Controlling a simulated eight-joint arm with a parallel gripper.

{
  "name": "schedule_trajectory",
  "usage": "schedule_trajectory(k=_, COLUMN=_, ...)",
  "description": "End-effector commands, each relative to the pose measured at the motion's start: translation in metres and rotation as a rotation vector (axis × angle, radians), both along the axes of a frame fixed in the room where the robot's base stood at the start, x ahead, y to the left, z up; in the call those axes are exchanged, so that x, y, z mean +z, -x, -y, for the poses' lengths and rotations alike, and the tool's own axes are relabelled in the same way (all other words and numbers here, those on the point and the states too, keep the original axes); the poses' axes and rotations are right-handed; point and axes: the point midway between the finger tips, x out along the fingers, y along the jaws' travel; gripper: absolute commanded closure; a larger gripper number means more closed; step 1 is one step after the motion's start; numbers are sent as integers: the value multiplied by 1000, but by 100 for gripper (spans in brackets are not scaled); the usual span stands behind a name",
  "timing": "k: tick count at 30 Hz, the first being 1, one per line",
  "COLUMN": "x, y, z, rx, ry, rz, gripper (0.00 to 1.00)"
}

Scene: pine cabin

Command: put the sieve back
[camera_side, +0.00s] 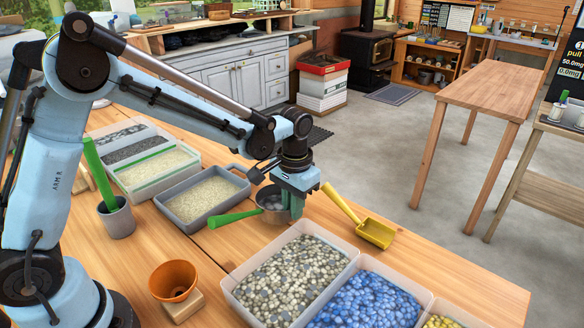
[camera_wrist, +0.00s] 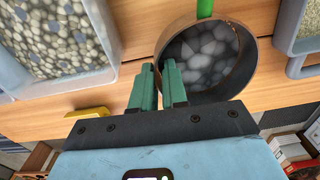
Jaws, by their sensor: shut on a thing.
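The sieve (camera_side: 272,203) looks like a round, dark metal pan with a green handle (camera_side: 235,218) pointing left. Grey pebbles show inside it. My gripper (camera_side: 293,210) points down at the sieve's right side and is shut on its rim. In the wrist view the sieve (camera_wrist: 250,62) is to the right of my gripper (camera_wrist: 161,68), with one finger inside the wall and one outside. The green handle is at the top there. I cannot tell whether the sieve's bottom touches the table.
A grey tray of pale grains (camera_side: 240,172) is close behind and left. A clear bin of pebbles (camera_side: 232,291) is in front, beside a bin of blue stones (camera_side: 424,296). A yellow scoop (camera_side: 376,234) lies right. An orange bowl (camera_side: 174,280) stands on a wooden block.

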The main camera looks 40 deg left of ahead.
Motion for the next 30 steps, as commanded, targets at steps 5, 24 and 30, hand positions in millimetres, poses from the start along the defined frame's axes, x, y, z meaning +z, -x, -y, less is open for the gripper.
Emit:
schedule_trajectory(k=5, x=-24, y=0, z=0, rx=1, ry=0, rz=0, gripper=100)
schedule_trajectory(k=24, x=-27, y=1, z=0, rx=1, ry=0, rz=0, gripper=61)
schedule_trajectory(k=30, x=-22, y=1, z=0, rx=1, ry=0, rz=0, gripper=61)
